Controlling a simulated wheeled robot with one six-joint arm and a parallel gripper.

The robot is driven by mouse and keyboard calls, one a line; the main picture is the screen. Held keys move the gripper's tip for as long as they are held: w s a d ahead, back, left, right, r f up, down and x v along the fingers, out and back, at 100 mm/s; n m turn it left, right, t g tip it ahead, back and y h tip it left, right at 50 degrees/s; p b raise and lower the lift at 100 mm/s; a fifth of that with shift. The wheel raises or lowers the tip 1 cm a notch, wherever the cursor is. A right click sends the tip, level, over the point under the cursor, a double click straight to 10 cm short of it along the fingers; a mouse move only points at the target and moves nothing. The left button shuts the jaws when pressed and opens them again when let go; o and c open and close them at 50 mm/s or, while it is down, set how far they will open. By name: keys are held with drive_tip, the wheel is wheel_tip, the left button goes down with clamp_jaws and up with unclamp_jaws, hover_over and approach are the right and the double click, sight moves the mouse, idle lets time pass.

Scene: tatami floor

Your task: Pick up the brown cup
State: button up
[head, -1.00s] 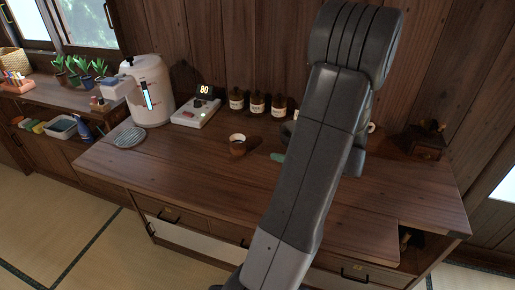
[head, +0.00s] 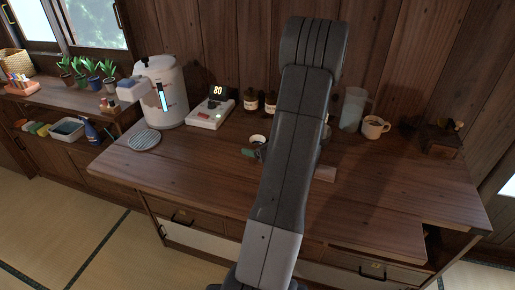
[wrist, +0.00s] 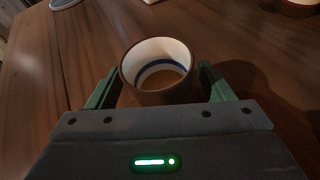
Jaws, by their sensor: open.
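The brown cup (wrist: 180,92) stands upright between my gripper's two green fingers in the wrist view. It has a brown outside, a pale inside and a blue ring within. In the head view the cup (head: 257,140) is on the wooden counter, partly hidden by my arm and a green finger. My gripper (wrist: 156,76) is open, with one finger on each side of the cup. I cannot tell whether either finger touches it.
Brown jars (head: 250,100) are behind. A glass pitcher (head: 352,110) and tan mug (head: 374,128) stand right. The front counter is mostly clear.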

drive_tip(key=shift+x, duration=0.9)
drive_tip(key=c, duration=1.1)
drive_tip(key=shift+r, duration=0.15)
